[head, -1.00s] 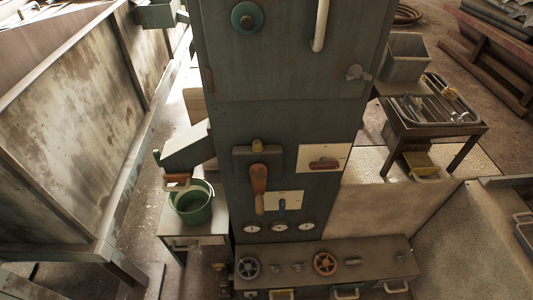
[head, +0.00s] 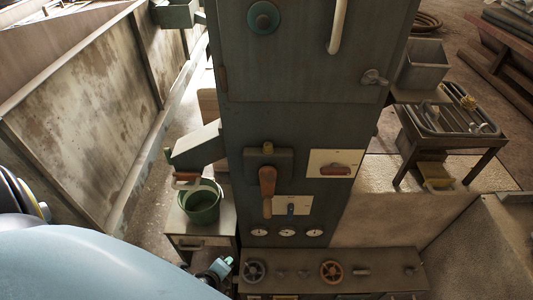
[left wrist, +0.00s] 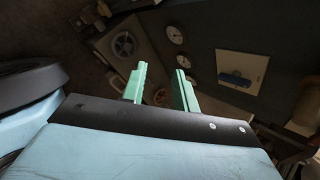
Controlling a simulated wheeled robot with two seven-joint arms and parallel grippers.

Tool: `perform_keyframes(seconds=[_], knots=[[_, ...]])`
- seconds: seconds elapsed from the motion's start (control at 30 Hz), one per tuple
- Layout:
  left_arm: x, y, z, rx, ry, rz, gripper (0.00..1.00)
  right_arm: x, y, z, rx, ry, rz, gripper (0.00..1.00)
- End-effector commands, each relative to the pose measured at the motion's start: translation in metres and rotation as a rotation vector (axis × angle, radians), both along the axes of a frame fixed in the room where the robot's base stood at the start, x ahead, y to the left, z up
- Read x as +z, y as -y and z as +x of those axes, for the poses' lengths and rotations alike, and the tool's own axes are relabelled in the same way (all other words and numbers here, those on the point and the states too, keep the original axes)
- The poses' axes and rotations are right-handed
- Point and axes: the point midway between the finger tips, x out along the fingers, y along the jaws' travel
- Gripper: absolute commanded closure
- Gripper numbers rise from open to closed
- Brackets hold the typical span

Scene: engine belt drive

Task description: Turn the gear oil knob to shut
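No readable label shows which control is the gear oil knob. On the cabinet front are a blue knob (head: 291,208) on a white plate, a red handle (head: 336,170) on another plate and an orange-brown lever (head: 267,186). A dark handwheel (head: 254,271) and a rusty handwheel (head: 331,272) sit on the low ledge, with small knobs between them. My left gripper (head: 225,264) is low, left of the dark handwheel. In the left wrist view its green fingers (left wrist: 161,82) are apart and empty; the blue knob (left wrist: 236,76) is to their right. My right gripper is not in view.
A green bucket (head: 201,204) stands on a small table (head: 223,232) left of the cabinet. Three gauges (head: 287,233) sit below the plates. A metal-topped table (head: 454,143) stands at the right. My left arm covers the lower left.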

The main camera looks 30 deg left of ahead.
Motion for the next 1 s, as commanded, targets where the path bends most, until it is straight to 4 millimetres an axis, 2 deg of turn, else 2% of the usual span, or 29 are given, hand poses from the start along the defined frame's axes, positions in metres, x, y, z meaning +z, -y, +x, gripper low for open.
perform_keyframes(seconds=[0.03,0.1,0.17,0.2,0.3,0.43,0.5,0.6,0.77,1.0], knots=[[0.033,0.000,0.023,-0.127,0.070,0.132,0.70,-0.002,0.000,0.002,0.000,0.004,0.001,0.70],[0.081,0.002,0.049,-0.278,0.160,0.331,0.70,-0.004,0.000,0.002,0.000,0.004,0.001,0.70],[0.123,0.005,0.066,-0.380,0.233,0.504,0.70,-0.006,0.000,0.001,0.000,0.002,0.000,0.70],[0.151,0.008,0.075,-0.434,0.278,0.617,0.70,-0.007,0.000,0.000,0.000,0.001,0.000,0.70],[0.214,0.015,0.088,-0.521,0.373,0.864,0.70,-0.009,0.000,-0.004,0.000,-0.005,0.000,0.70],[0.273,0.023,0.092,-0.566,0.450,1.093,0.70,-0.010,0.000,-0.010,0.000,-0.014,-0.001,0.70],[0.292,0.026,0.092,-0.574,0.473,1.166,0.70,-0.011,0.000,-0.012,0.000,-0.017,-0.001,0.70],[0.305,0.027,0.095,-0.575,0.488,1.219,0.70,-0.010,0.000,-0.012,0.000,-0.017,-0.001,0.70],[0.309,0.025,0.111,-0.575,0.491,1.229,0.70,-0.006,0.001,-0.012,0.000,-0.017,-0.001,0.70],[0.309,0.017,0.158,-0.574,0.491,1.227,0.70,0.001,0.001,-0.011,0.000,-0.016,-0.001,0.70]])
